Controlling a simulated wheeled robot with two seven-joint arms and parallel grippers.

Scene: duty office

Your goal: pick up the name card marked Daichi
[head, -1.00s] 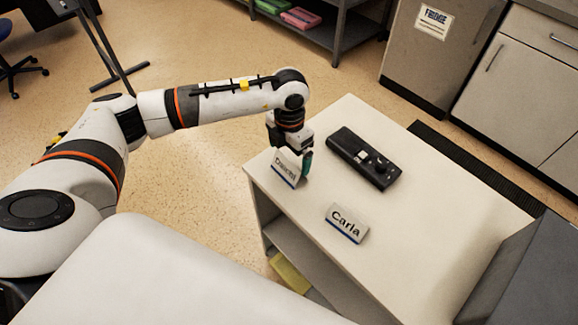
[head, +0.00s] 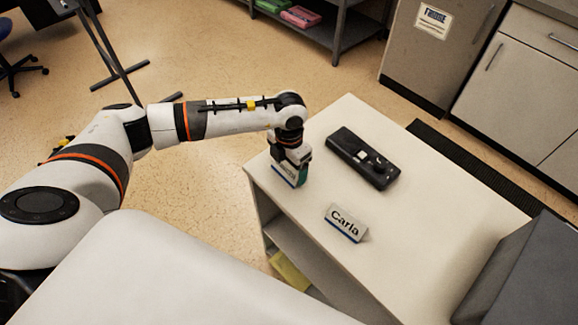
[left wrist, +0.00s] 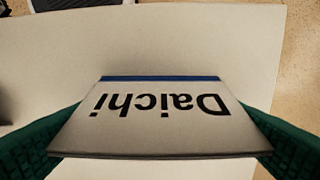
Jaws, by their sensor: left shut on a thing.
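The Daichi name card (left wrist: 160,118) fills the middle of the left wrist view, upside down, with a blue stripe along its base edge. Green fingers of my left gripper (left wrist: 160,145) are at both its ends, shut on it. In the head view my left gripper (head: 291,174) is at the table's left corner, pointing down. It hides most of the card (head: 284,177) there; only a bit of white and blue shows. The card appears to be at the tabletop; I cannot tell whether it touches. My right gripper is not in view.
A second name card marked Carla (head: 346,223) stands on the white table (head: 430,220), nearer me. A black device (head: 363,158) lies behind it. A dark grey box-like thing (head: 530,270) is at the right edge. Bare tabletop lies between them.

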